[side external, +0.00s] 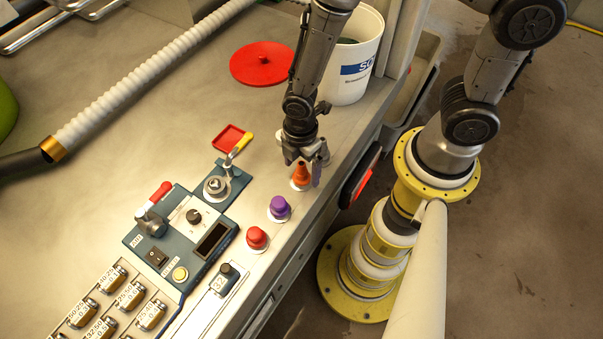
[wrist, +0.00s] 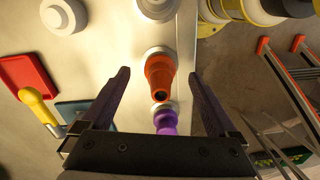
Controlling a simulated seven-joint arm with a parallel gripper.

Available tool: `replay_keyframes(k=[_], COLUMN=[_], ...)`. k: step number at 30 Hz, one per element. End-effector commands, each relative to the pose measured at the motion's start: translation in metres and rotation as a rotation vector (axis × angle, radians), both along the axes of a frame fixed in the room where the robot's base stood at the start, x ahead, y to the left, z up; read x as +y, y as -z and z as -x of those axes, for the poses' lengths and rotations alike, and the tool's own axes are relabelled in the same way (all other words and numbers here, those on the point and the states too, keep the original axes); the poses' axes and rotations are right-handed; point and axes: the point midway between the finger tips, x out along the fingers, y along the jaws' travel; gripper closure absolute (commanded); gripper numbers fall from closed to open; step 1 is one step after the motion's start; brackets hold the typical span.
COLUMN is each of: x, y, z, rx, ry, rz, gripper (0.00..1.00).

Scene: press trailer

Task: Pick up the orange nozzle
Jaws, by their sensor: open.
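The orange nozzle (side external: 301,174) stands upright on a pale round base near the table's right edge. It also shows in the wrist view (wrist: 160,76), between the two fingers and a little beyond their tips. My gripper (side external: 305,166) is open and empty in the side view, just above and around the nozzle's top. In the wrist view my gripper (wrist: 159,72) has one dark finger on each side of the nozzle, with gaps on both sides. Whether a finger touches it in the side view I cannot tell.
A purple nozzle (side external: 279,208) and a red one (side external: 257,239) stand in line nearby. A yellow-handled lever press (side external: 219,183) and a red tray (side external: 232,138) are to the left. A white bucket (side external: 352,75) and a red lid (side external: 262,64) lie behind. The table edge is close on the right.

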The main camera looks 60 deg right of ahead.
Motion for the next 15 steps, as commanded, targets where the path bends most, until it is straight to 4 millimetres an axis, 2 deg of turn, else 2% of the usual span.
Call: replay_keyframes(k=[3, 6, 13, 15], x=[0.0, 0.0, 0.0, 0.0], y=[0.016, 0.021, 0.022, 0.022], z=[0.001, 0.0, 0.0, 0.0], rx=[0.002, 0.0, -0.001, -0.001], ry=[0.001, 0.002, 0.001, 0.001], rz=[0.001, 0.0, -0.001, -0.001], gripper=[0.06, 0.06, 0.06, 0.17])
